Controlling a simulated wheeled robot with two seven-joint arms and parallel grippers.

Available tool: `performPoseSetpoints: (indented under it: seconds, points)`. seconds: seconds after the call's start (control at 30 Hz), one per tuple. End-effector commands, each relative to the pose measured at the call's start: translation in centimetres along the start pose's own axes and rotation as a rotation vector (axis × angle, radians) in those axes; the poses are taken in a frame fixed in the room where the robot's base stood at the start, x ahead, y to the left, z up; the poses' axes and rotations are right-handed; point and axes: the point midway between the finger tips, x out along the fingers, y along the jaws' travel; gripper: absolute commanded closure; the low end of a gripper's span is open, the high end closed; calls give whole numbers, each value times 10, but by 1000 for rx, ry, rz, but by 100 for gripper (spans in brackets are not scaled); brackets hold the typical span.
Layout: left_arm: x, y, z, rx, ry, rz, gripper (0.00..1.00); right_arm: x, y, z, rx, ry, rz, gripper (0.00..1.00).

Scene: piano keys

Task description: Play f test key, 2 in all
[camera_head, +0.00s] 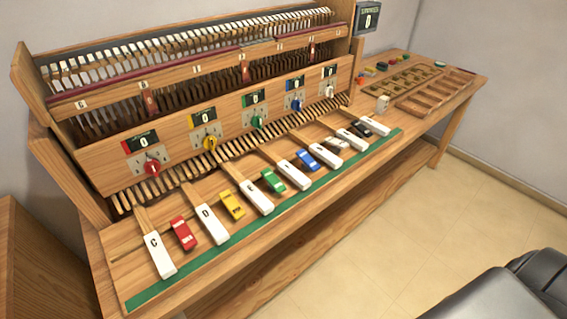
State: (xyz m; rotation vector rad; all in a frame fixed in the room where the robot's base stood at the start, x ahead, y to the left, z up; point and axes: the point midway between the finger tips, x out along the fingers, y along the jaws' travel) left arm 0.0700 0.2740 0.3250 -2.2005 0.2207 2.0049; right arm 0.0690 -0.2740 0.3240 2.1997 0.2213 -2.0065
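A row of white lettered keys and coloured keys lies along the front of the wooden bench. The nearest white key (160,257) reads C, and the second white key (211,225) has a mark like D. The third white key (257,198) and the fourth white key (295,176) follow; counting from C, the fourth is the F key, but its letter is too small to read surely. The green key (273,180) lies between the third and fourth, and the blue key (307,159) just beyond. Neither gripper is in view, and nothing touches the keys.
Counters above the coloured knobs, such as the blue counter (294,85), read 0, as does the top display (370,18). Wooden trays (440,91) stand at the bench's far right. A smooth dark shape fills the bottom right corner. Space above the keys is clear.

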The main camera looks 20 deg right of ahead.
Motion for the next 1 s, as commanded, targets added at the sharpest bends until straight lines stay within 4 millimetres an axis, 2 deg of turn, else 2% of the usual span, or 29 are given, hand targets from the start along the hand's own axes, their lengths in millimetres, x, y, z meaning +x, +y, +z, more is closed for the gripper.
performPoseSetpoints:
  seconds: [0.4, 0.47, 0.7, 1.0]
  points:
    - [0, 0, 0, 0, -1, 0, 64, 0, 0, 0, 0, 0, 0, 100]
    - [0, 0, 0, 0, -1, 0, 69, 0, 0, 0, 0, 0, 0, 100]
    - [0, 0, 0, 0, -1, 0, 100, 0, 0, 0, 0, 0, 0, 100]
    - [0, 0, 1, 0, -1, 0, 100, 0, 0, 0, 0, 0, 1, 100]
